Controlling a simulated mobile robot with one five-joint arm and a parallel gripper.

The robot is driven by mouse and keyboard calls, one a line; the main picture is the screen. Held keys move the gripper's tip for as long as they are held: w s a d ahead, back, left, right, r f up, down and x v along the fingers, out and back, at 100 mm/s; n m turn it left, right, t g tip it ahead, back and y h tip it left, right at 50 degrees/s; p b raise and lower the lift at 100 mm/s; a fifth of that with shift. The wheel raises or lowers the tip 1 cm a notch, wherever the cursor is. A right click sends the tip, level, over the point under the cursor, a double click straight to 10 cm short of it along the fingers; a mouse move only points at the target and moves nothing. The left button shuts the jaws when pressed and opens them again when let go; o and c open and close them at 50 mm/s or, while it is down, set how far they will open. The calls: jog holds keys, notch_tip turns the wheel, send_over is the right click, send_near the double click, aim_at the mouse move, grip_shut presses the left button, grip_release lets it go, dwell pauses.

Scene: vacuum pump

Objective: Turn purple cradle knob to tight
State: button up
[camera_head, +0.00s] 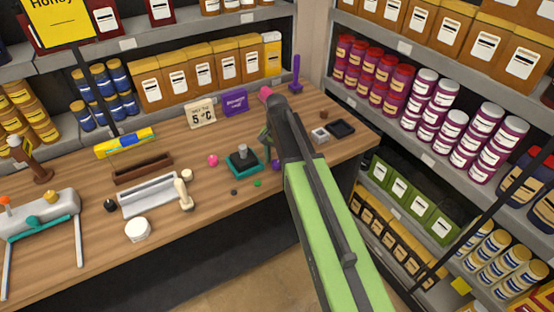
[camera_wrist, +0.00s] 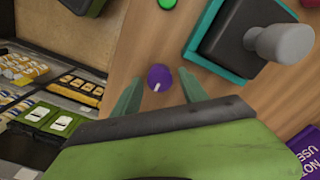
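The purple knob (camera_wrist: 158,77) is round with a white pointer line and shows in the wrist view between the fingers of my gripper (camera_wrist: 160,73). A gap shows on both sides of it; I cannot tell how far it lies below the fingertips. In the head view the purple knob (camera_head: 276,166) shows partly beside my arm, at the right of a teal-based dark cradle (camera_head: 234,168) with a grey post (camera_head: 240,152). My gripper (camera_head: 265,138) is open in the wrist view; its fingers are partly hidden in the head view.
A purple sign (camera_head: 235,101) and a "5°C" card (camera_head: 201,115) stand behind. Shelves with green boxes (camera_head: 412,195) flank the right table edge.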

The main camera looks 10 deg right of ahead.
dwell(0.3)
notch_tip(320, 180, up, 18)
jog(key=p, duration=1.7)
jog(key=shift+f, duration=0.25)
jog(key=b, duration=1)
send_near(277, 162)
jog(key=s+f, duration=0.1)
jog(key=s, duration=0.4)
jog(key=s+f+n+b, duration=0.3)
jog(key=s+n, duration=0.3)
jog(key=s, duration=0.4)
jog(key=shift+f+n, duration=0.4)
